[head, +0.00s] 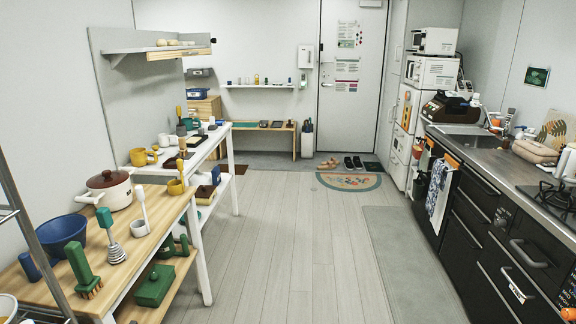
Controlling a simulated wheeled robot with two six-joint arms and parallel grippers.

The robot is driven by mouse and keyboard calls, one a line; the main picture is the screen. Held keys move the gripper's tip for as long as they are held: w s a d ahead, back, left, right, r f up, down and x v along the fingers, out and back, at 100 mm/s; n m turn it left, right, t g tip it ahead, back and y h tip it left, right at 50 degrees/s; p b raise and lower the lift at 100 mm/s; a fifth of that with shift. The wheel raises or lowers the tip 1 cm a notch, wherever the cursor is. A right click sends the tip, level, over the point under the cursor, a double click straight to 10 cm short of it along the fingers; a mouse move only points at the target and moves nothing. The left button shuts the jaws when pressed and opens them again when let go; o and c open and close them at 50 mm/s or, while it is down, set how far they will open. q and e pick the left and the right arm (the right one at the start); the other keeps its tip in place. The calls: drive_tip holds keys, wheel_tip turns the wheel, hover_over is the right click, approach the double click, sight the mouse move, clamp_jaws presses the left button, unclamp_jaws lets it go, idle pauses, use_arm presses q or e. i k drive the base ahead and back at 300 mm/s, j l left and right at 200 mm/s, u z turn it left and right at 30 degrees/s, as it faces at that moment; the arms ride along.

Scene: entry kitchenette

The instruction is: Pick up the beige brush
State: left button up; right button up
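I cannot make out a beige brush with certainty in the head view. A green brush (82,272) with tan bristles stands on the near wooden table at the lower left. Small pale beige things sit on the wall shelf (130,50) at the upper left, too small to identify. A white long-handled thing (142,206) rises from a small pale cup (139,229) on the near table; its kind is unclear. Neither of my grippers is in view.
A white table (213,140) stands beyond. A kitchen counter (490,160) runs along the right.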

sight(182, 150)
drive_tip(key=i+l, duration=0.1)
drive_tip(key=i, duration=1.85)
drive_tip(key=j+u, duration=0.05)
drive_tip(key=j, duration=0.05)
